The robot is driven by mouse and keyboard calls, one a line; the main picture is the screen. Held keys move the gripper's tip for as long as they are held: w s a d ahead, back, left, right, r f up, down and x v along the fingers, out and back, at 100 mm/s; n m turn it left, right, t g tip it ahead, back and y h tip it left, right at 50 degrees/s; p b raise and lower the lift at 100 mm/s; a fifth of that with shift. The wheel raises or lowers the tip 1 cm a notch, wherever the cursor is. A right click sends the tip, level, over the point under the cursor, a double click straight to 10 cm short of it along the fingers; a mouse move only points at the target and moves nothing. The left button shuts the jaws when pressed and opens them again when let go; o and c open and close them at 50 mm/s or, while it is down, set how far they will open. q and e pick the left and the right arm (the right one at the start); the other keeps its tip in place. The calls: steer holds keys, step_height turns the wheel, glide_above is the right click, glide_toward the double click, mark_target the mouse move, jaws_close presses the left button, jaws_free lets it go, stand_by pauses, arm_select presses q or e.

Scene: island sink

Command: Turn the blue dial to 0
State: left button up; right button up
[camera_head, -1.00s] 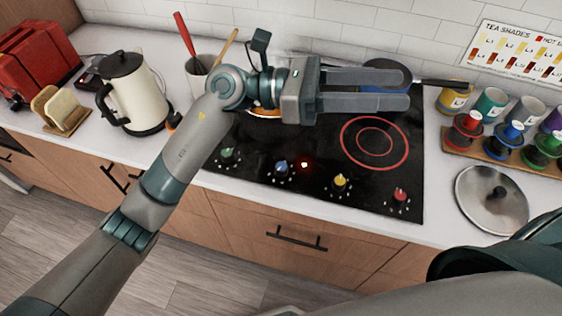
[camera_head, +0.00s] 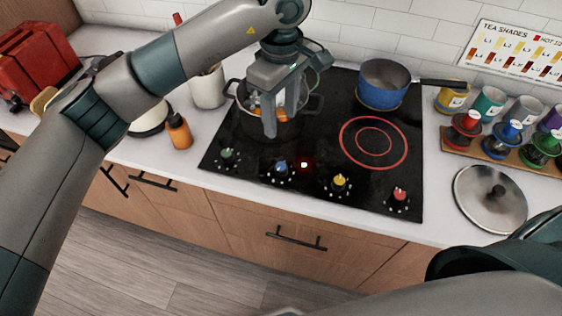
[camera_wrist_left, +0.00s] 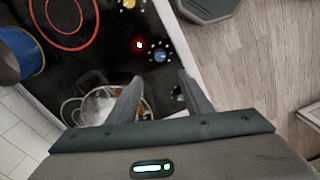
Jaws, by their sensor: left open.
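The blue dial (camera_head: 281,168) sits on the front strip of the black cooktop (camera_head: 330,195), between the green dial (camera_head: 227,154) and the yellow dial (camera_head: 339,182). White marks ring it; its exact setting is too small to read. My left gripper (camera_head: 278,125) is open and empty, pointing down above the cooktop, behind the dial and apart from it. In the left wrist view, the blue dial (camera_wrist_left: 159,56) shows beyond the fingertips, roughly centred between the open fingers (camera_wrist_left: 160,76). My right gripper is not in view.
A pot with orange contents (camera_head: 240,92) stands behind and beside the left gripper. A blue pan (camera_head: 384,85) is at the back right. A red light (camera_head: 304,165) glows right of the blue dial.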

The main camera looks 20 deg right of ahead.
arm_select(q)
steer(key=shift+f, duration=0.1)
steer(key=p, duration=0.7)
glide_toward(281, 166)
step_height(281, 166, down, 7)
steer(key=shift+s+r, duration=0.1)
steer(key=shift+f, duration=0.95)
steer(key=c, duration=1.1)
